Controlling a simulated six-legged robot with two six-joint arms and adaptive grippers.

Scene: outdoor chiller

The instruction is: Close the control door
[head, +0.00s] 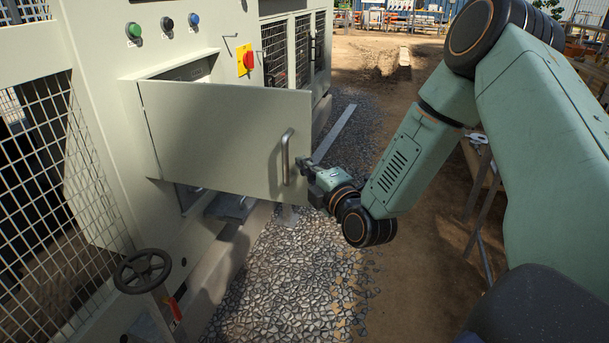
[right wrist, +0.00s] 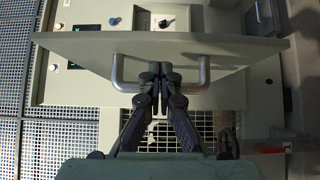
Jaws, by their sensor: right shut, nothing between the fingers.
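The control door (head: 225,135) is a pale grey-green panel on the chiller cabinet. It stands open, swung outward from its left side, with part of the opening showing behind it. Its metal bar handle (head: 286,158) is near the free right edge. My right gripper (head: 303,163) is shut and empty, its tips close to the handle. In the right wrist view, the closed fingers (right wrist: 160,70) overlap the middle of the handle (right wrist: 204,78) and point at the door (right wrist: 240,47). I cannot tell whether they touch it. My left gripper is not in view.
A red-and-yellow switch (head: 246,60) and several buttons (head: 167,23) are on the cabinet above the door. A black handwheel (head: 142,270) stands at lower left. Gravel (head: 285,280) lies below, and open dirt ground extends behind my right arm.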

